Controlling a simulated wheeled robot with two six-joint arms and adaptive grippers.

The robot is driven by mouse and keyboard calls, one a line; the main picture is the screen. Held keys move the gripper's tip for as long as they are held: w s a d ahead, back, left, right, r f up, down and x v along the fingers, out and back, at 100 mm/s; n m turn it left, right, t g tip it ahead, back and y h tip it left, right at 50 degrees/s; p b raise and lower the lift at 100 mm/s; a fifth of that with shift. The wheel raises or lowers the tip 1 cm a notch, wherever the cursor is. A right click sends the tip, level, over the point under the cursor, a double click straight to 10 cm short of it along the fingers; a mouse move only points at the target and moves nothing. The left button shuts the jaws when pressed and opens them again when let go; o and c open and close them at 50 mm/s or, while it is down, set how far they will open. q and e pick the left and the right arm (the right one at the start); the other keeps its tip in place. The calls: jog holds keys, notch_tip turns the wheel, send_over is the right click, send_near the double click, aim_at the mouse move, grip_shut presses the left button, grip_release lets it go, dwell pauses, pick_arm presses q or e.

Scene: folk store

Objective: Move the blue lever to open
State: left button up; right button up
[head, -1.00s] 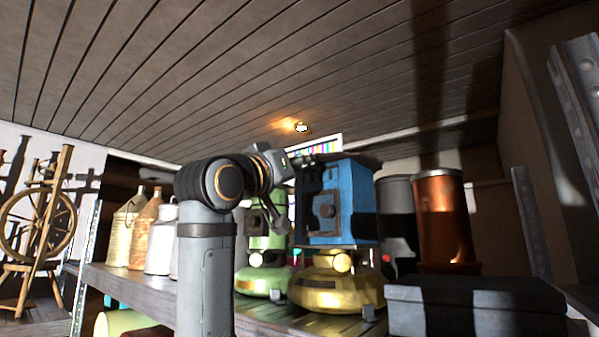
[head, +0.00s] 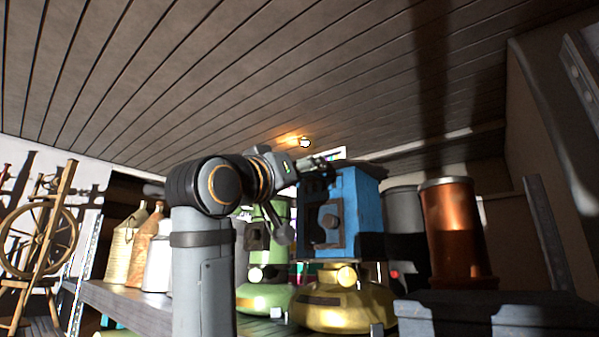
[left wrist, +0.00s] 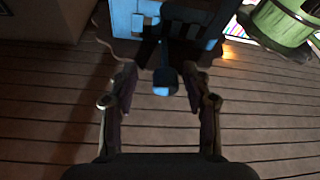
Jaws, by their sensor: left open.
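A blue box-shaped machine (head: 351,205) stands on a rounded golden base (head: 345,305) on the shelf. My left gripper (head: 318,165) is at the machine's upper left side in the head view, its fingers small and dark there. In the left wrist view the gripper (left wrist: 160,100) is open, with one finger on each side of a dark lever that has a blue end (left wrist: 163,90). The lever lies between the fingers with gaps on both sides. Its base meets the blue machine (left wrist: 135,15) at the top of that view. In the head view I cannot make out the lever. My right gripper is not in view.
A green machine (head: 264,285) stands close on the left, partly behind my arm. A copper cylinder (head: 455,225) and a dark grey cylinder (head: 404,225) stand on the right. Jugs (head: 125,250) fill the shelf's left part. A dark box (head: 500,320) is at the front right.

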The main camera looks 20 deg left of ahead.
pick_arm(q)
jog(key=v, duration=1.2)
jog(key=shift+w, duration=0.1)
